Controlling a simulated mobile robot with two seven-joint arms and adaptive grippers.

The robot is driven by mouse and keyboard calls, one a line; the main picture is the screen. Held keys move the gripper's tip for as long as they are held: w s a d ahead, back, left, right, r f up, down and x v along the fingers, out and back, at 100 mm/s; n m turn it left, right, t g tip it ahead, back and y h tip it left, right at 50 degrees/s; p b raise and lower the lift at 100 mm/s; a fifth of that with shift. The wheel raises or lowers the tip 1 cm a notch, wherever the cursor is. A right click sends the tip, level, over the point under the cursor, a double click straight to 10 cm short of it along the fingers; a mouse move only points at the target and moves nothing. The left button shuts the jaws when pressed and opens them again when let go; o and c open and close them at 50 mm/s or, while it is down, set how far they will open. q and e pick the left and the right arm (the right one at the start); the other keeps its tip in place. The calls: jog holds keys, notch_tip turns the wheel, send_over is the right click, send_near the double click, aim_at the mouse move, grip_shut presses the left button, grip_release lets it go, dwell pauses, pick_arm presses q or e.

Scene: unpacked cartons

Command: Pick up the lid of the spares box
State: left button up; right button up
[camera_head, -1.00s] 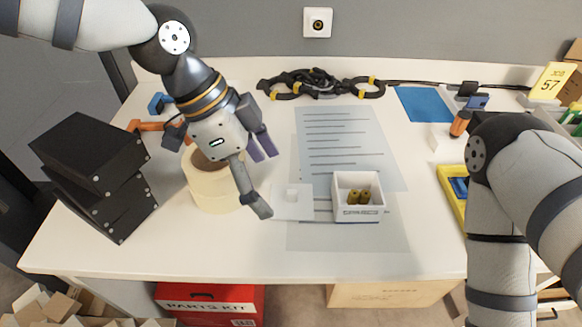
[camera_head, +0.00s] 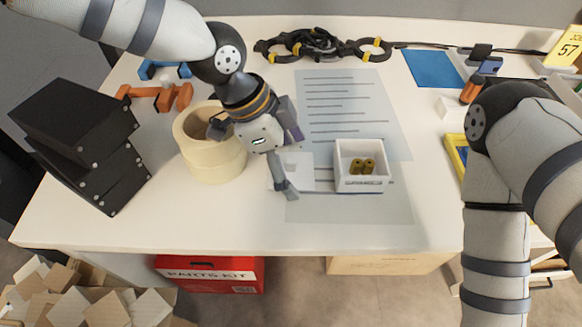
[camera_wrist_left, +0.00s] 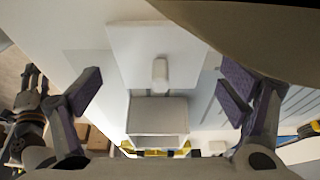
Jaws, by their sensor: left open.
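The lid is a thin white square plate with a small knob (camera_head: 294,171), lying flat on the table just left of the spares box (camera_head: 361,185). The spares box is a small open white box holding brass-coloured parts. My left gripper (camera_head: 291,162) is open above the lid, partly covering it. In the left wrist view the lid (camera_wrist_left: 140,45) and its upright knob lie between my spread purple-padded fingers (camera_wrist_left: 162,88), apart from both; the box (camera_wrist_left: 158,115) is just below it. My right arm's gripper is outside the head view; dark jointed parts at the wrist view's left edge are unclear.
A tape roll (camera_head: 212,160) stands just left of my left gripper, near black stacked boxes (camera_head: 82,145). Printed sheets (camera_head: 345,100) lie behind and under the box. A black chain (camera_head: 315,45) lies at the back. The front middle of the table is clear.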

aim_at(291, 163)
pick_arm(q)
jog(key=c, duration=1.1)
jog(key=shift+r, duration=0.1)
jog(key=shift+r, duration=0.3)
jog(key=r, duration=0.3)
jog(key=shift+s+r, duration=0.25)
jog(key=s+r+p, duration=0.1)
jog(key=s+r, duration=0.2)
jog(key=s, duration=0.1)
jog(key=s+r+p, duration=0.1)
jog(key=s+r, duration=0.1)
jog(key=s, duration=0.3)
jog(key=s+a+r+p, duration=0.1)
jog(key=s+r, duration=0.2)
jog(key=s, duration=0.1)
jog(key=shift+s+r, duration=0.25)
jog(key=shift+r, duration=0.1)
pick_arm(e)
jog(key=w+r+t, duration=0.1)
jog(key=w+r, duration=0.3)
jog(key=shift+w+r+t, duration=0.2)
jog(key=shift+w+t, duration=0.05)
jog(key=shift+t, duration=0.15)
